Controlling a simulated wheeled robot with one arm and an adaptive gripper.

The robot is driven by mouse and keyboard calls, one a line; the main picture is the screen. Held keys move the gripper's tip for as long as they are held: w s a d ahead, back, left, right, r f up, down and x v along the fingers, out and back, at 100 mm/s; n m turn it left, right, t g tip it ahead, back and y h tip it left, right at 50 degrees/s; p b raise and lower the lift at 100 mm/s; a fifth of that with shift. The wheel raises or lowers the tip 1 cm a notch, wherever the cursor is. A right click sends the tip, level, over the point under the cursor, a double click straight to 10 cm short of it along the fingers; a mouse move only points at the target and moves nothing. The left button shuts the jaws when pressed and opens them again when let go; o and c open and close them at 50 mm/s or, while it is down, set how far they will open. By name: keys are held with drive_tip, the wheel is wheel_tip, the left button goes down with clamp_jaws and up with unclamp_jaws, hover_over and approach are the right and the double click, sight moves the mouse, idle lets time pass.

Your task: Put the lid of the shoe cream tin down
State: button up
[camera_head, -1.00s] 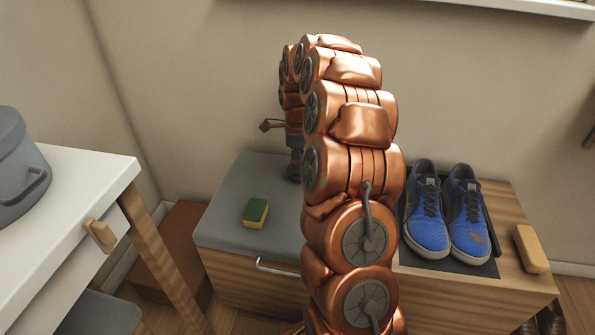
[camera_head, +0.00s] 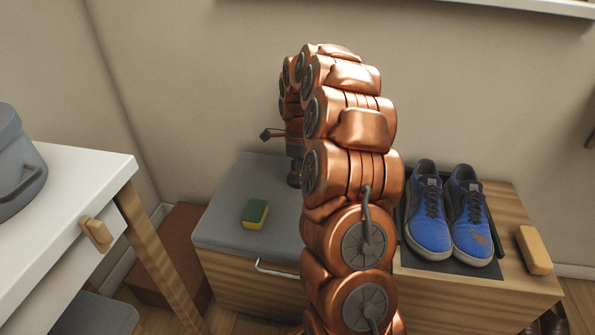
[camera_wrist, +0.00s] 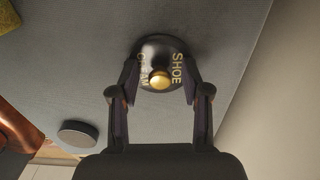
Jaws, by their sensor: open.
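The lid (camera_wrist: 158,62) is round and black, with gold "SHOE CREAM" lettering and a gold knob. In the wrist view it lies between the fingertips of my gripper (camera_wrist: 160,84), against the grey bench top. The fingers are open on either side of it; I cannot tell whether they touch it. A dark grey round piece (camera_wrist: 78,135) lies nearer the bench edge; it may be the tin, but I cannot tell. In the head view my gripper (camera_head: 294,172) is low over the grey top, and my arm hides most of that area.
A green and yellow sponge (camera_head: 255,214) lies on the grey bench top (camera_head: 225,228). Blue shoes (camera_head: 450,215) on a dark mat and a wooden block (camera_head: 534,250) are at right. A white table (camera_head: 85,195) with a grey pot (camera_head: 18,160) is at left. The wall is close behind.

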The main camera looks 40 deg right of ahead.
wheel_tip(320, 180, up, 12)
drive_tip(key=p, duration=0.4)
drive_tip(key=s+a+r+n, duration=0.2)
drive_tip(key=s+a+n, duration=0.45)
drive_tip(key=a, duration=0.45)
drive_tip(key=s+a+n+g, duration=0.1)
drive_tip(key=s+a+n, duration=0.4)
drive_tip(key=s, duration=0.5)
drive_tip(key=s+a+f+n+g, duration=0.1)
drive_tip(key=s+a+n, duration=0.4)
drive_tip(key=s+n, duration=0.4)
drive_tip(key=s+a+f+n+g, duration=0.1)
drive_tip(key=s+a+n, duration=0.4)
drive_tip(key=s, duration=0.6)
drive_tip(key=shift+s+f+n+g, duration=0.25)
drive_tip(key=shift+n+g, duration=0.15)
drive_tip(key=shift+n, duration=0.75)
drive_tip(key=shift+w+r, duration=0.1)
